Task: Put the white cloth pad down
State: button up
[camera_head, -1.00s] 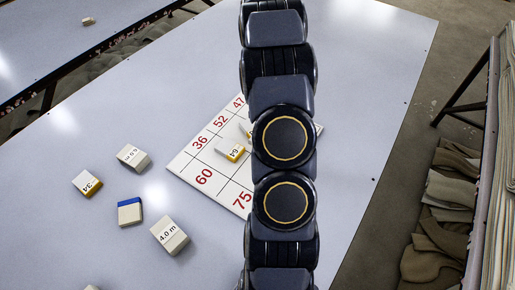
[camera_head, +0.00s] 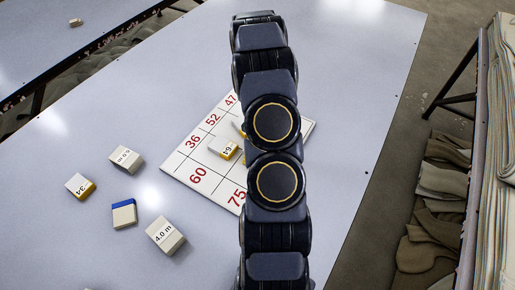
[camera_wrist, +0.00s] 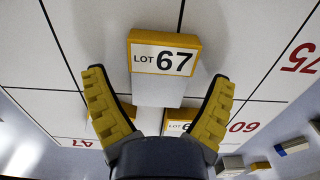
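A white block or pad with a yellow label end marked LOT 67 (camera_wrist: 163,53) stands on the numbered board (camera_wrist: 90,30) in the wrist view. I cannot tell whether it is the white cloth pad. My gripper (camera_wrist: 158,80) is open, its two yellow ridged fingers wide apart on either side of the block's lower part, with clear gaps at both sides. Nothing is held. In the head view my arm hides the gripper and part of the board (camera_head: 178,172).
A second yellow-edged piece (camera_wrist: 180,122) lies near the fingers' base. A yellow-edged piece marked 64 (camera_head: 224,148) lies on the board. Several loose blocks, including 4.0 m (camera_head: 165,235), lie left of it. The table right of my arm (camera_head: 360,110) is clear.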

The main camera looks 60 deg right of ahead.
jog(key=shift+r, duration=0.1)
notch_tip(320, 180, up, 12)
jog(key=w+a+r, duration=0.1)
jog(key=a+r, duration=0.4)
jog(key=a, duration=0.4)
jog(key=w+a+r, duration=0.2)
jog(key=a+r, duration=0.4)
jog(key=a, duration=0.2)
jog(key=s+a+r, duration=0.3)
jog(key=s+a, duration=0.4)
jog(key=s+a+r+g, duration=0.1)
jog(key=s+a+r, duration=0.2)
jog(key=s+a, duration=0.3)
jog(key=shift+s+a+r+g, duration=0.2)
jog(key=shift+s+a+g, duration=0.15)
jog(key=shift+a, duration=0.7)
